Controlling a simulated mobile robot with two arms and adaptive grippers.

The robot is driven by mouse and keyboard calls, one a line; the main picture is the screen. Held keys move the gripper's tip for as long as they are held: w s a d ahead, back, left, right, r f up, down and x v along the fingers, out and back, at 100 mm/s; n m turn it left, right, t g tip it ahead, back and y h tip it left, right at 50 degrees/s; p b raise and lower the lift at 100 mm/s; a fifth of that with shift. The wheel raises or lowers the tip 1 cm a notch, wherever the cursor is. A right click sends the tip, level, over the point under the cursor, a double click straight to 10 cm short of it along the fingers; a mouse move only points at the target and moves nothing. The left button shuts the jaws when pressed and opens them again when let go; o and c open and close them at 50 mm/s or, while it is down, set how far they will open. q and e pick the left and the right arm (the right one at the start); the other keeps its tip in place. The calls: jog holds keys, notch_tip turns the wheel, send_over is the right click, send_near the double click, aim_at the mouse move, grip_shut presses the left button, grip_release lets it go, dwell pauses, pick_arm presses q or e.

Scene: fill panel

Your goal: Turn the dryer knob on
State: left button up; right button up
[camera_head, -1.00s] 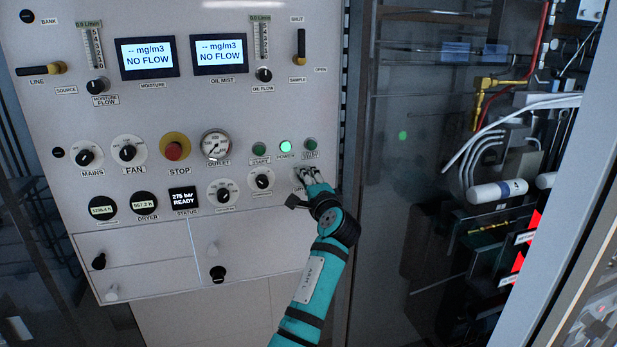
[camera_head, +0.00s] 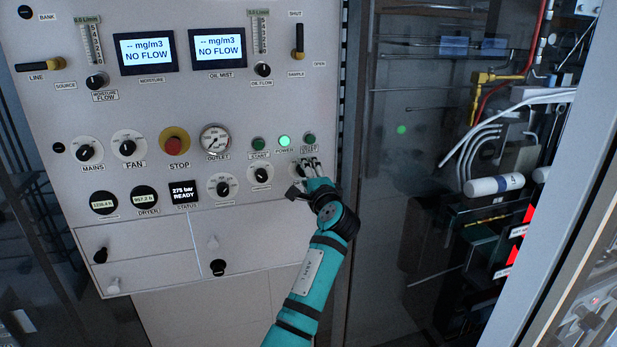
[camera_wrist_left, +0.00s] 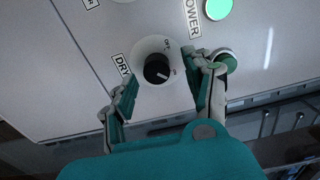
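The dryer knob (camera_wrist_left: 157,69) is black on a round white dial, with a partly covered label starting "DRY" (camera_wrist_left: 121,66) beside it in the left wrist view. A pale mark on the knob points toward the lower right of that view. My left gripper (camera_wrist_left: 166,92) is open, with one finger on each side of the knob; gaps show between the fingers and the knob. In the head view the left gripper (camera_head: 309,168) is at the panel's right side and largely hides the knob. My right gripper is not in view.
The control panel (camera_head: 110,225) has a lit green power lamp (camera_head: 284,141) and a red stop button (camera_head: 174,145). A green button (camera_wrist_left: 223,60) sits close beside the right finger in the wrist view. Pipes and a white cylinder (camera_head: 495,186) are in the cabinet at right.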

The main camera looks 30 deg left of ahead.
pick_arm(q)
jog(key=shift+f, duration=0.1)
jog(key=v, duration=1.3)
jog(key=d+f+m+g+h+b, duration=0.15)
jog(key=d+f+h, duration=0.25)
jog(key=f, duration=1.7)
jog(key=d+f+m+h+b, duration=0.25)
jog(key=d+f+h, duration=0.2)
jog(key=f, duration=1.65)
jog(key=s+d+f+n+g+h+b, duration=0.1)
jog(key=s+f+g+b, duration=0.1)
jog(key=s+f, duration=0.7)
jog(key=s+d+f+n+g+h+b, duration=0.15)
jog(key=s+f, duration=0.35)
jog(key=f, duration=0.7)
jog(key=s+f+n+g+h+b, duration=0.1)
jog(key=s+f+n+g, duration=0.1)
jog(key=s+f, duration=0.5)
jog(key=s+a+f+n+g+b, duration=0.1)
jog(key=s+f, duration=0.6)
jog(key=s, duration=1.2)
jog(key=s+a+f+n+g+h+b, duration=0.1)
jog(key=s+f+n, duration=0.3)
jog(key=s, duration=0.9)
notch_tip(320, 180, down, 4)
jog(key=shift+r+g+h+b, duration=0.2)
jog(key=shift+g+h+b, duration=0.15)
jog(key=shift+g, duration=0.55)
